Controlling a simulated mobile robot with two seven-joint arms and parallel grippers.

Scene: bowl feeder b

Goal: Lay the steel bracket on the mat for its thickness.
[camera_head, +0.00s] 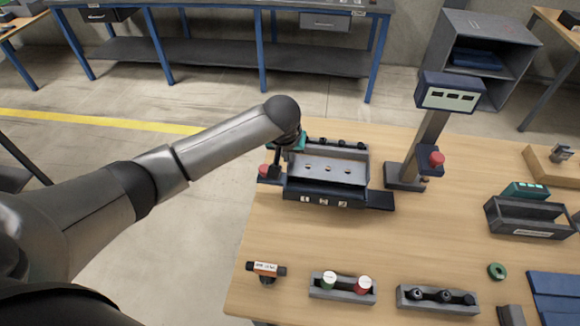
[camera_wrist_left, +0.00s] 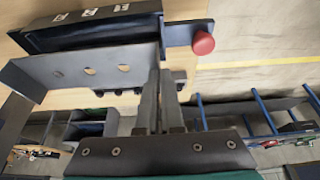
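The steel bracket (camera_head: 330,168) is a pale grey plate with several round holes, at the dark labelled tray (camera_head: 325,196) on the wooden table. In the left wrist view the bracket (camera_wrist_left: 85,72) reaches to the fingers, beside the tray (camera_wrist_left: 95,28). My left gripper (camera_wrist_left: 160,78) has its fingers close together at the bracket's end and appears shut on its edge. Blue mats (camera_head: 555,284) lie at the lower right. Their thickness markings cannot be read. My right gripper is not in view.
A gauge post with a display (camera_head: 450,94) stands right of the tray. The table's middle is clear.

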